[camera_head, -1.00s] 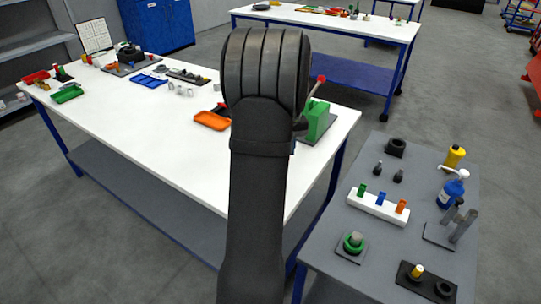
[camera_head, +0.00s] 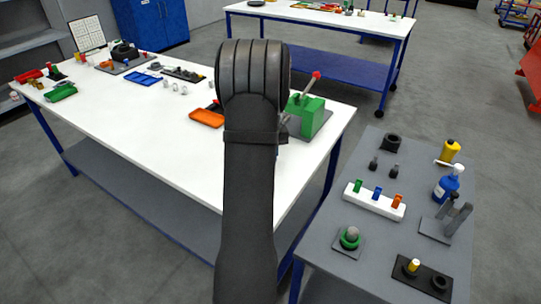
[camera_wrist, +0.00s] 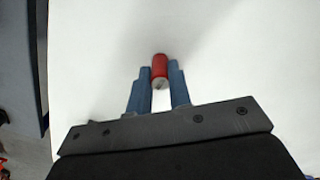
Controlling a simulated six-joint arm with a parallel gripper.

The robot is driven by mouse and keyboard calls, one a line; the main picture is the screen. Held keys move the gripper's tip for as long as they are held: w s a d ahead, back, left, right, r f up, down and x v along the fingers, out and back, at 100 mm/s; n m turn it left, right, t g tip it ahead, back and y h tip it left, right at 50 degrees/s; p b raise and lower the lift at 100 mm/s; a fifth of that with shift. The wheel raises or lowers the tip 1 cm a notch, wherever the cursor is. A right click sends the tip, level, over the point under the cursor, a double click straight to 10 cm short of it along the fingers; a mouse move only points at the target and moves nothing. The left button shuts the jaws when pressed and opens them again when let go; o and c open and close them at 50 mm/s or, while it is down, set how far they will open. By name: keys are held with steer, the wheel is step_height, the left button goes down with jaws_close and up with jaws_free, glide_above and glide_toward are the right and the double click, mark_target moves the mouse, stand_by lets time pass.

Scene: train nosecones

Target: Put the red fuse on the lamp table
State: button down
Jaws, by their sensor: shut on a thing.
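In the wrist view the red fuse (camera_wrist: 160,64), a short red cylinder with a pale metallic end, sits between the two blue fingers of my gripper (camera_wrist: 160,72). The fingers are shut on it. A plain white surface lies beneath; I cannot tell how far below the fuse it is. In the head view my arm hides the gripper and the fuse. No lamp is clearly visible, so I cannot tell which table is the lamp table. A white table (camera_head: 130,125), a grey table (camera_head: 335,270) and a farther white table (camera_head: 330,20) are in view.
A green block device (camera_head: 308,118) with a red-knobbed lever and an orange tray (camera_head: 207,118) flank my arm. The grey table holds a white block (camera_head: 374,200), a blue bottle (camera_head: 447,185) and a yellow bottle (camera_head: 450,151). The white table's left front is clear.

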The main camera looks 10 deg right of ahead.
steer(key=c, duration=1.3)
jaws_free()
steer(key=shift+f, duration=0.1)
step_height(320, 180, up, 12)
steer(key=shift+r, duration=0.2)
step_height(320, 180, down, 13)
steer(key=shift+r, duration=2.4)
